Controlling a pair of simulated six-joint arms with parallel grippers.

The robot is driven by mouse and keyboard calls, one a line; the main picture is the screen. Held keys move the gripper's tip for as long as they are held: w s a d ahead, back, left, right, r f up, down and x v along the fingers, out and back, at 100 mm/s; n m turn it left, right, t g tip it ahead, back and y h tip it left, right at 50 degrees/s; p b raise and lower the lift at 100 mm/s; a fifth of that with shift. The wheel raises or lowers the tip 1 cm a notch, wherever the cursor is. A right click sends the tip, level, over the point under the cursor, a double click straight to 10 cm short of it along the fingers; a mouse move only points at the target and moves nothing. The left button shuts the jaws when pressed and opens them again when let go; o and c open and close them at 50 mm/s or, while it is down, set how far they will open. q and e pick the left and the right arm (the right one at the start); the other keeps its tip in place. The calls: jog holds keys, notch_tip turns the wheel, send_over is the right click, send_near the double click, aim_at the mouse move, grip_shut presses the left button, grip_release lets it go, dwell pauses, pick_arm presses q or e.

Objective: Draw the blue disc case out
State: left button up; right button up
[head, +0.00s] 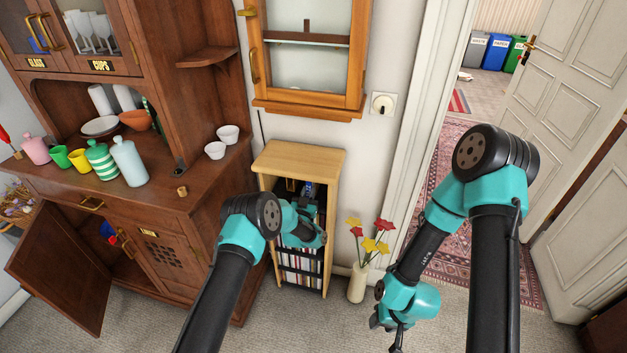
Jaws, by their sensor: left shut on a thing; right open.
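The light-wood disc shelf (300,157) stands against the wall in the middle, with rows of upright disc cases (300,270) on its lower levels. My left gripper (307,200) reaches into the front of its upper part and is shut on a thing. A small blue patch at its fingers looks like the blue disc case (308,188); most of it is hidden by my arm and the shelf's shade. How far it stands out from the shelf I cannot tell. My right gripper (390,335) hangs low at the right, open and empty above the carpet.
A vase with red and yellow flowers (357,283) stands on the floor just right of the shelf, near my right arm. A brown cabinet (200,200) with an open lower door (60,270) stands at left. A wooden wall cabinet (310,103) hangs above the shelf.

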pick_arm(q)
grip_shut()
jog(key=shift+o, duration=1.1)
grip_release()
grip_shut()
jog(key=shift+s, duration=0.1)
jog(key=shift+s+a, duration=0.25)
jog(key=shift+s, duration=0.4)
jog(key=shift+s+a, duration=0.2)
jog(key=shift+s, duration=0.6)
